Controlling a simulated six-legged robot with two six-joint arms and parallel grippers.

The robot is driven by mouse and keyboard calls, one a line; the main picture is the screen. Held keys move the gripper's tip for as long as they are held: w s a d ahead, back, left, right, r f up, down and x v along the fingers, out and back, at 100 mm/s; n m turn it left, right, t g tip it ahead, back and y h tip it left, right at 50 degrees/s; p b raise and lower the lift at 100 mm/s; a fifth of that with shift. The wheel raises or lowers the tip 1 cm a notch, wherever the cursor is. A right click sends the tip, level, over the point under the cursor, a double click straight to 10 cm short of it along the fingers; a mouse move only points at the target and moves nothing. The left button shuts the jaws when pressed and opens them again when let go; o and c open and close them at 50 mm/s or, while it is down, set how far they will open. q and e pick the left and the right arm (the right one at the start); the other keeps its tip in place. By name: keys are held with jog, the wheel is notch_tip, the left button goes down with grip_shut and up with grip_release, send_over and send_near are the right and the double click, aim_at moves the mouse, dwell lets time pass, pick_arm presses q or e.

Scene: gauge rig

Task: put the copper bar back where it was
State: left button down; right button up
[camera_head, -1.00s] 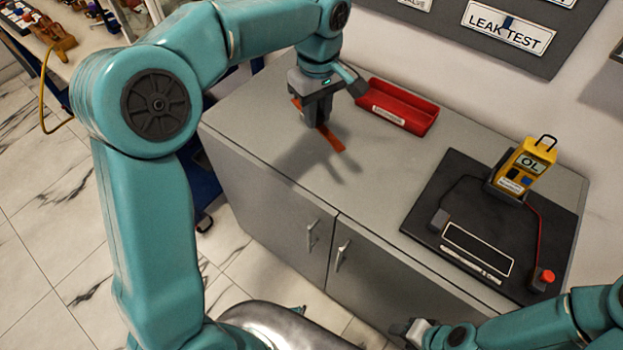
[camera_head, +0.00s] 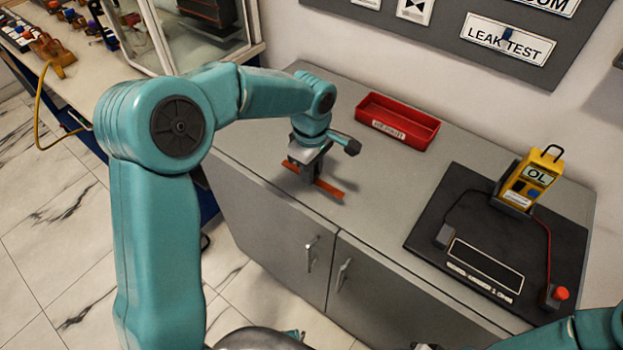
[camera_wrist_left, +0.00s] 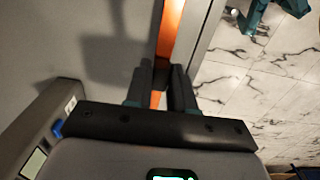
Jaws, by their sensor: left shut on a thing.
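The copper bar (camera_head: 328,188) is a flat orange-brown strip, held low over the grey cabinet top (camera_head: 250,160) near its front left part. My left gripper (camera_head: 303,176) is shut on it, fingers pointing down, with an end of the bar showing on each side. In the left wrist view the bar (camera_wrist_left: 172,35) runs between the fingertips (camera_wrist_left: 161,88). I cannot tell whether the bar touches the top.
A red open tray (camera_head: 398,120) with a label stands behind the bar. At the right, a black board (camera_head: 440,215) carries a yellow meter (camera_head: 530,180) reading "OL", a dark outlined rectangle (camera_head: 484,263) and a red-topped post (camera_head: 560,294). The cabinet top between bar and board is clear.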

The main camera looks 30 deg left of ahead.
pick_arm(q)
notch_tip(320, 180, down, 3)
jog(key=shift+s, duration=0.1)
jog(key=shift+f, duration=0.35)
jog(key=shift+r, duration=0.1)
jog(key=shift+f, duration=0.2)
jog(key=c, duration=1)
grip_release()
jog(key=shift+o, duration=0.2)
jog(key=shift+r, duration=0.1)
